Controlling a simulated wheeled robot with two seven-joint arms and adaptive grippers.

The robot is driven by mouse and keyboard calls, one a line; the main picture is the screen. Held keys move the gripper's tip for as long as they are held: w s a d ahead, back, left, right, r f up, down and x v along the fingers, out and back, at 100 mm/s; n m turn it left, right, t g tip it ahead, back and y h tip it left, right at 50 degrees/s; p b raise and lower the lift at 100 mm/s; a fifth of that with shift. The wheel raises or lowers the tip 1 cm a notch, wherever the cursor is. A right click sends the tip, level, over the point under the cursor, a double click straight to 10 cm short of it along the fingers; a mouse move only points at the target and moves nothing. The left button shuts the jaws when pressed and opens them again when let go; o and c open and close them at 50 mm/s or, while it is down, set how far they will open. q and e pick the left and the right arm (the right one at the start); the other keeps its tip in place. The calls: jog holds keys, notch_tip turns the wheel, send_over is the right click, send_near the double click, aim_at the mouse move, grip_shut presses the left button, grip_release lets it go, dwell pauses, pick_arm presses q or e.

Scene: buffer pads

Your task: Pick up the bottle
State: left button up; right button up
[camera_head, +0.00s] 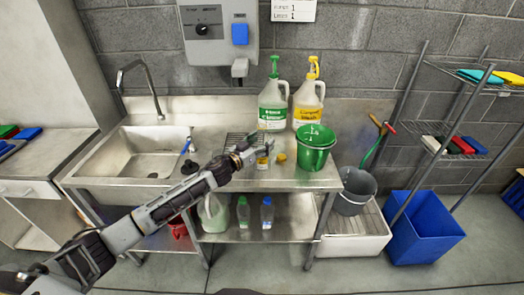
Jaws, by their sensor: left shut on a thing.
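My left gripper (256,147) reaches in over the steel counter, left of the green bucket. It is shut on a small bottle with a yellow label (263,161), which is partly hidden by the fingers; I cannot tell whether it is clear of the counter. A large jug with a green label and green pump (272,112) and one with a yellow label (307,110) stand behind, against the wall. A green-capped bottle (243,212) and a blue-capped bottle (267,213) stand on the lower shelf. My right gripper does not show.
The green bucket (316,150) stands at the counter's right end. A sink (150,150) with a tap is on the left, with a wire rack (240,140) beside it. A grey bucket (355,190), a blue bin (422,230) and a shelf rack stand to the right.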

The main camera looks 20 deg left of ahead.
aim_at(259, 124)
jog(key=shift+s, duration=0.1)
pick_arm(q)
jog(key=shift+r, duration=0.85)
notch_tip(259, 124, up, 7)
jog(key=shift+f+p, duration=0.1)
jog(key=shift+p, duration=0.6)
jog(key=shift+r, duration=0.75)
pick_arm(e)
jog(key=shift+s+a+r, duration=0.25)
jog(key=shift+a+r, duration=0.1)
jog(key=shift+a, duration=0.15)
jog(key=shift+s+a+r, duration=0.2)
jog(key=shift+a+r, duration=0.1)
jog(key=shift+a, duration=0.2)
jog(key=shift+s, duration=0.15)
